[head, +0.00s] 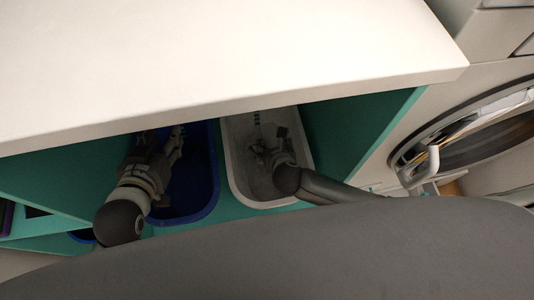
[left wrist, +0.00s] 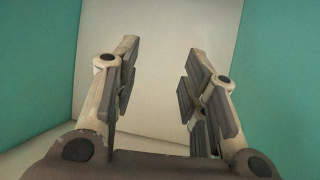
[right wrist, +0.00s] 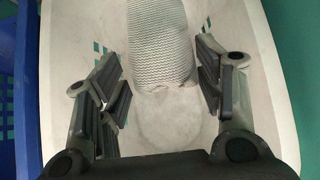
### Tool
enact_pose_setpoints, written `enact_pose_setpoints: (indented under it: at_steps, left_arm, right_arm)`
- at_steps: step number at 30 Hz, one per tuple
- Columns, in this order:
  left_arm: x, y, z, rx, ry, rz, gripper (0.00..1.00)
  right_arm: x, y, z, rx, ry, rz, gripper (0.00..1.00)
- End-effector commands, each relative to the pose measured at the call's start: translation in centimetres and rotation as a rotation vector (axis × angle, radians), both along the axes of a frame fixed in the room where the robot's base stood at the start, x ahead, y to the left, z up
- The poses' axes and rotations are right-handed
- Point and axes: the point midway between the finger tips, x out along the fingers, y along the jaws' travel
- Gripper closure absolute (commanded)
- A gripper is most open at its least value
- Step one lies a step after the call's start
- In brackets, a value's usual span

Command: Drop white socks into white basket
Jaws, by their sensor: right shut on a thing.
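The white basket (head: 237,178) stands in the teal cubby below the counter. My right gripper (head: 262,150) reaches inside its opening. The sock cannot be made out clearly in the head view. My left gripper (head: 170,142) is over the blue basket. In the left wrist view my left gripper (left wrist: 160,60) is open and empty.
The blue basket (head: 205,200) stands directly left of the white one. The white counter (head: 220,60) overhangs both. Teal walls (head: 350,125) bound the cubby. A front-loading washer (head: 480,135) is at the right.

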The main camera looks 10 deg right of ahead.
Motion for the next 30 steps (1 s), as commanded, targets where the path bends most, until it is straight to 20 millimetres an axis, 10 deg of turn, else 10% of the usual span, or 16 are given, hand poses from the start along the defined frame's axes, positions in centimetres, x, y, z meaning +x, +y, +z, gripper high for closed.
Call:
enact_pose_setpoints:
  at_steps: [21, 22, 30]
  left_arm:
    - [1.8, -0.9, 3.1, -0.043, -0.181, -0.012, 0.6]
    - [1.8, -0.9, 3.1, -0.043, -0.181, -0.012, 0.6]
    - [1.8, -0.9, 3.1, -0.043, -0.18, -0.011, 0.6]
  right_arm:
    - [0.0, 0.0, -0.5, 0.0, 0.0, 0.0, 0.6]
    - [0.0, 0.0, -0.5, 0.0, 0.0, 0.0, 0.35]
    - [0.0, 0.0, -0.5, 0.0, 0.0, 0.0, 0.14]
